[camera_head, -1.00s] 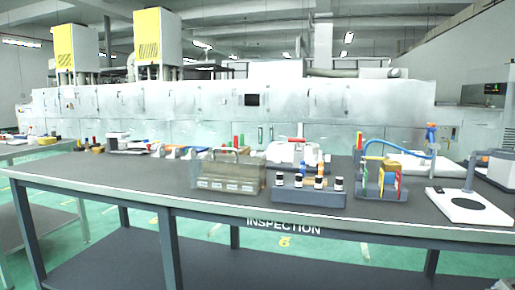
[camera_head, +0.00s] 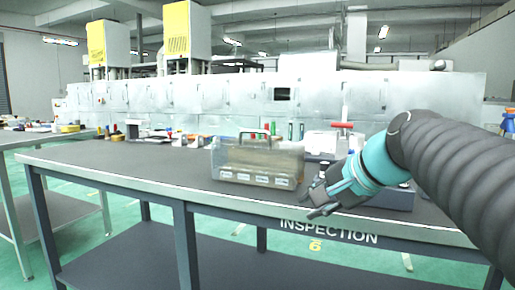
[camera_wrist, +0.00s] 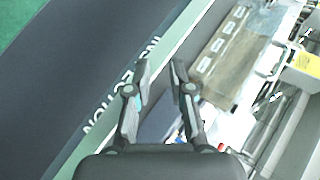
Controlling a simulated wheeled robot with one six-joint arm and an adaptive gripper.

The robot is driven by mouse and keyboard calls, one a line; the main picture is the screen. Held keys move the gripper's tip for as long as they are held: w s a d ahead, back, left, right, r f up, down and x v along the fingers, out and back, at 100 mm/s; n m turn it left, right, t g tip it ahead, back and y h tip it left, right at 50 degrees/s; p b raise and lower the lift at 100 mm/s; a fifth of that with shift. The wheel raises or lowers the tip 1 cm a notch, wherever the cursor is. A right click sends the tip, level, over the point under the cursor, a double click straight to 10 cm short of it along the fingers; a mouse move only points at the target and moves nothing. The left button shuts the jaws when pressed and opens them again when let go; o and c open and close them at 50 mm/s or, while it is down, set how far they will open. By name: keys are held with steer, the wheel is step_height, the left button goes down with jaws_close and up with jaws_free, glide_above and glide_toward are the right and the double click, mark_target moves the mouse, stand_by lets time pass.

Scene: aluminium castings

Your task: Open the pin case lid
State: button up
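The pin case (camera_head: 258,162) is a see-through brownish box with a row of white labels on its front and a grey handle on top. It stands on the inspection bench, and its lid looks shut. In the wrist view the pin case (camera_wrist: 222,57) lies ahead and to the right of my fingers. My gripper (camera_head: 318,199) is at the bench's front edge, right of the case and apart from it. In the wrist view my gripper (camera_wrist: 160,72) has its two fingers spread with nothing between them.
The bench top (camera_head: 120,165) is clear left of the case. A dark block (camera_head: 394,197) is partly hidden behind my arm. A white device with a red handle (camera_head: 340,136) stands behind. A second table (camera_head: 30,137) is at the far left.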

mark_target(258, 131)
steer(key=w+a+r+m+t+y+b, duration=0.2)
steer(key=w+r+m+y+b, duration=0.35)
steer(key=w+r, duration=0.7)
steer(key=shift+n+y, duration=0.35)
steer(key=shift+y, duration=0.1)
steer(key=x, duration=1.3)
steer(key=shift+s+a+r, duration=0.25)
steer(key=shift+s+a, duration=0.05)
steer(key=shift+s, duration=0.05)
jaws_close()
